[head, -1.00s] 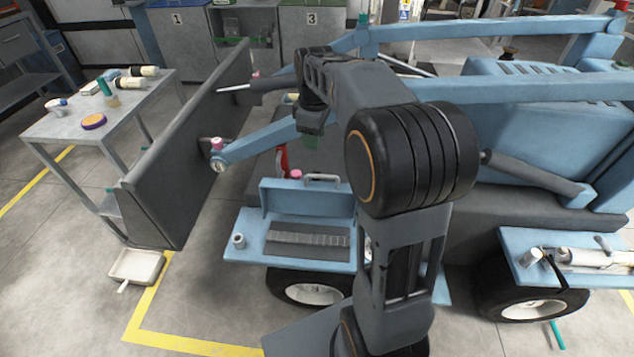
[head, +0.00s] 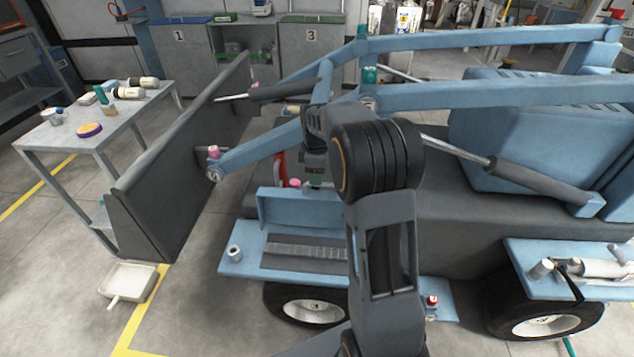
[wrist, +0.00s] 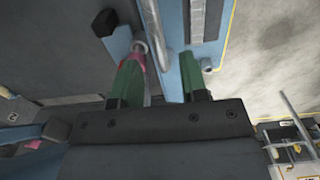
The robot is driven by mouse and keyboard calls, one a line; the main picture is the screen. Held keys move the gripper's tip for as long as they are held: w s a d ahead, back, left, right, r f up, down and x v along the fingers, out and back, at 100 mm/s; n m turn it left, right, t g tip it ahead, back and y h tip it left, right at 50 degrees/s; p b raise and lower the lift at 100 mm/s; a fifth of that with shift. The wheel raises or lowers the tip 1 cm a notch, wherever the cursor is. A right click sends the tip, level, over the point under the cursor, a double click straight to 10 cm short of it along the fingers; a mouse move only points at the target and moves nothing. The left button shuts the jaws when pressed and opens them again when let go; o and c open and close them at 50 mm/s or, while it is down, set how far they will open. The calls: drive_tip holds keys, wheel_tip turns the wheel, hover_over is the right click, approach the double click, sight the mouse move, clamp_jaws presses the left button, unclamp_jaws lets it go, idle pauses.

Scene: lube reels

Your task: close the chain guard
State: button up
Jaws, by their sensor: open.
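The chain guard looks to be the blue panel (head: 285,207) standing up at the back of the blue side platform (head: 236,262), behind a dark ribbed strip (head: 305,250). So it appears open. My gripper (head: 316,180) is above and behind its right part, with my arm hiding some of it. In the wrist view my gripper (wrist: 158,82) has its green fingers apart with nothing clamped between them. A grey bar (wrist: 151,28), perhaps the guard's handle, and a blue panel (wrist: 185,45) lie just beyond the fingers. Whether they touch, I cannot tell.
A pink-capped fitting (head: 295,183) and a red part (head: 280,168) are close left of my gripper. A blue loader arm (head: 260,145) passes behind. A small cup (head: 235,252) stands on the platform's left end. Open floor (head: 200,310) lies at front left.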

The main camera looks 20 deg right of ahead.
drive_tip(key=shift+f, duration=1.35)
drive_tip(key=shift+c, duration=0.2)
clamp_jaws()
